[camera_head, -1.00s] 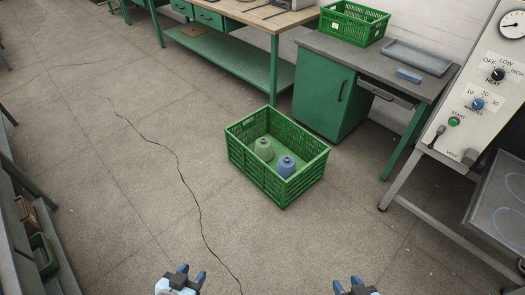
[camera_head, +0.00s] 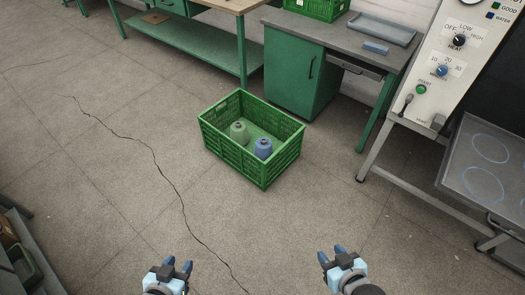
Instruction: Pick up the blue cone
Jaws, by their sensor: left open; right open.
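The blue cone (camera_head: 263,149) stands upright in a green crate (camera_head: 232,168) on the floor, towards the crate's right side. A green cone (camera_head: 239,133) stands to its left in the same crate. My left gripper (camera_head: 178,265) is open and empty at the bottom of the view, below and left of the crate. My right gripper (camera_head: 332,254) is open and empty at the bottom, below and right of the crate. Both grippers are well apart from the cones.
A green cabinet desk (camera_head: 305,75) stands behind the crate, with another green crate (camera_head: 318,8) and a grey tray (camera_head: 382,28) on top. A control panel stand (camera_head: 440,70) with a grey hot plate (camera_head: 490,170) is at the right. The floor around the crate is clear.

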